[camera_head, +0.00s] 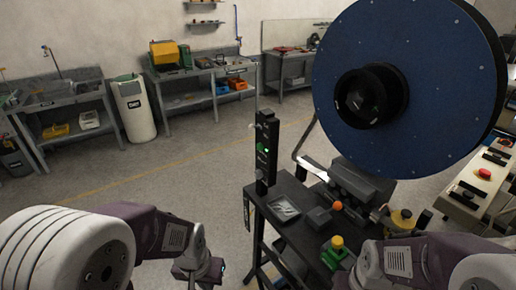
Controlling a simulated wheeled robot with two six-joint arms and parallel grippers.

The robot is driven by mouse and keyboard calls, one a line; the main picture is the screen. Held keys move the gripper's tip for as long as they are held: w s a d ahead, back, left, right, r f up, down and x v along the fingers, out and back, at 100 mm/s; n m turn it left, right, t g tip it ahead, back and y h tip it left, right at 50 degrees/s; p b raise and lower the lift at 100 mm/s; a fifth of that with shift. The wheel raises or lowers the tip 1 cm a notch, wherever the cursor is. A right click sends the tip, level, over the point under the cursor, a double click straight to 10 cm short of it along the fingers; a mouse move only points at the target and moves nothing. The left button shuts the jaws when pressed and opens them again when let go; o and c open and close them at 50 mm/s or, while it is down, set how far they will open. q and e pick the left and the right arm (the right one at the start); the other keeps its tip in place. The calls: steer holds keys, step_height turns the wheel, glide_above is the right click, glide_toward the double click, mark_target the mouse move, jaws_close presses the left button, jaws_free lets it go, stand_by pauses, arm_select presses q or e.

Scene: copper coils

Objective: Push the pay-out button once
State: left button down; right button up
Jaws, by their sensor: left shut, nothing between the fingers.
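A narrow black upright control box (266,152) stands at the back left corner of a dark machine table. Its front has a lit green spot (264,149) and other small controls, too small to read, so I cannot tell which is the pay-out button. My left gripper (212,271) is low in the picture, left of and below the box, apart from it. It is shut and empty. My right arm (425,259) comes in from the right. Its end is at the bottom edge, and its fingers cannot be made out.
A big blue reel (408,70) stands over the right of the dark table (288,188). An orange knob (337,206) and yellow-topped parts (337,242) are on that table. A light bench with a red button (484,174) is at right. The floor left of the box is clear.

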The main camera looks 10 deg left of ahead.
stand_by(0.8)
jaws_close()
stand_by(1.5)
